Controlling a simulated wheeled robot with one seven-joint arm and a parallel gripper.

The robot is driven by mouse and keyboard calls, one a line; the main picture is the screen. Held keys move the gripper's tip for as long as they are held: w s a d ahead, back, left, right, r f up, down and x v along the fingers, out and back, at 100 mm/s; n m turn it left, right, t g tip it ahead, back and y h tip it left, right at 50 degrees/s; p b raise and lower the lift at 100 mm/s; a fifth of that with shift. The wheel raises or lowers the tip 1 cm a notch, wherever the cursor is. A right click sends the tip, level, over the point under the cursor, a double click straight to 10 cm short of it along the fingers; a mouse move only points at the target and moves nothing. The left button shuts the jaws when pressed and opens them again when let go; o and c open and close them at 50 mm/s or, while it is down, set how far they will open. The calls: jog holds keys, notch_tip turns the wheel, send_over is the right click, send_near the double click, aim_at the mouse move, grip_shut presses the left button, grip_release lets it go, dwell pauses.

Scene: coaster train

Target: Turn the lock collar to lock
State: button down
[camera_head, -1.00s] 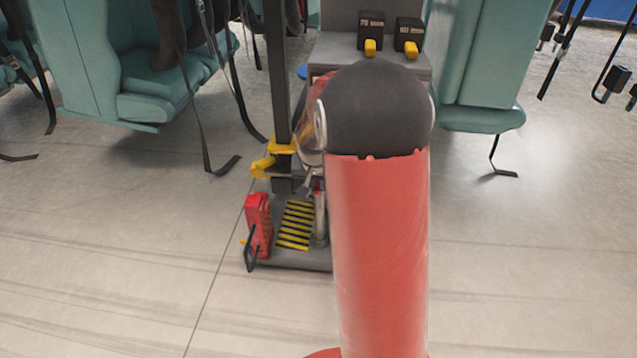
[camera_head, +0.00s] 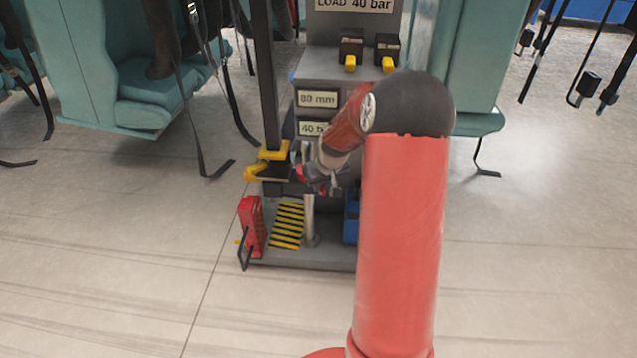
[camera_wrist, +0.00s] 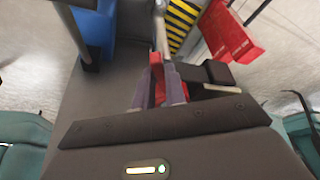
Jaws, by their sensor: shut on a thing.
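My gripper (camera_head: 324,178) is beside the dark post of the stand, near a silver upright rod (camera_head: 309,218). In the wrist view, its two grey fingers (camera_wrist: 157,92) are closed around a small red piece (camera_wrist: 157,70) at the lower end of a silver rod (camera_wrist: 161,38). The red piece appears to belong to the lock collar, but the fingers hide most of it and its turn angle cannot be read. A yellow fitting (camera_head: 267,155) sits on the dark post (camera_head: 273,90), just left of my gripper.
The grey stand base (camera_head: 300,258) carries a yellow-black striped plate (camera_head: 287,225), a red block (camera_head: 251,222) and a blue box (camera_head: 351,218). Two black blocks with yellow tabs (camera_head: 350,62) are above. Teal seats (camera_head: 165,95) flank the stand. The front floor is clear.

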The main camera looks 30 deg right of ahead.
dwell(0.3)
jog(key=c, duration=1.4)
grip_release()
jog(key=shift+c, duration=0.2)
jog(key=p+v, duration=0.1)
jog(key=v, duration=0.6)
jog(key=shift+r, duration=0.3)
jog(key=shift+s, duration=0.1)
